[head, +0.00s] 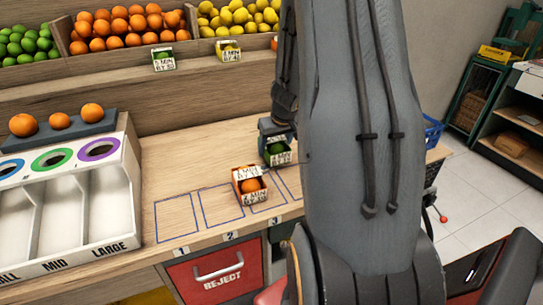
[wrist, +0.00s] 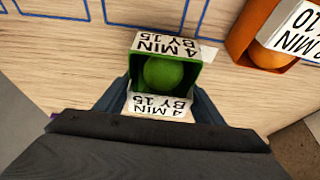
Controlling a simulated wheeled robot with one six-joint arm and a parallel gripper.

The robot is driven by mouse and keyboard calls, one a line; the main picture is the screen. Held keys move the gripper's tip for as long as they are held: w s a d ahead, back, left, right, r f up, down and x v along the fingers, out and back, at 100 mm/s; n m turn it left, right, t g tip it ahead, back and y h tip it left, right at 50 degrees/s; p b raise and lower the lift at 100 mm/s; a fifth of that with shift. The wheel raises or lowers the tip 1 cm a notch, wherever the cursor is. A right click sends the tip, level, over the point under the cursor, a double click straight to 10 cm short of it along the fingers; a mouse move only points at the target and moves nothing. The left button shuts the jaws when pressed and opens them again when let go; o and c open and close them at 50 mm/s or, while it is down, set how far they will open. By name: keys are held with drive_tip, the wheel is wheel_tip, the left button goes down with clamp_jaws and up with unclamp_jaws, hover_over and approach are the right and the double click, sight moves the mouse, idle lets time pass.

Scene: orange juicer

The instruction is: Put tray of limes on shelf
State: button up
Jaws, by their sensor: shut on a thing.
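The tray of limes is a small green box (head: 278,153) with white "4 MIN BY 15" labels and one lime showing inside. My gripper (head: 274,130) is shut on it, with a finger on each side. In the wrist view the green box (wrist: 192,78) sits between the fingers, the lime (wrist: 163,72) in its middle. I cannot tell whether the box touches the counter. The wooden shelf (head: 205,76) runs above the back of the counter. It holds a lime-labelled box (head: 163,60) and a lemon-labelled box (head: 228,50).
An orange box (head: 249,190) with an orange stands on the counter (head: 165,165), left of the green box and nearer the front. Outlined slots lie beside it. A white sorter (head: 125,200) fills the left. Crates of fruit (head: 130,30) stand behind the shelf. My arm hides the right.

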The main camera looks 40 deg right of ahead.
drive_tip(key=shift+f+b, duration=0.75)
drive_tip(key=shift+f, duration=0.35)
drive_tip(key=shift+f, duration=0.1)
drive_tip(key=o, duration=1.2)
drive_tip(key=shift+c, duration=0.2)
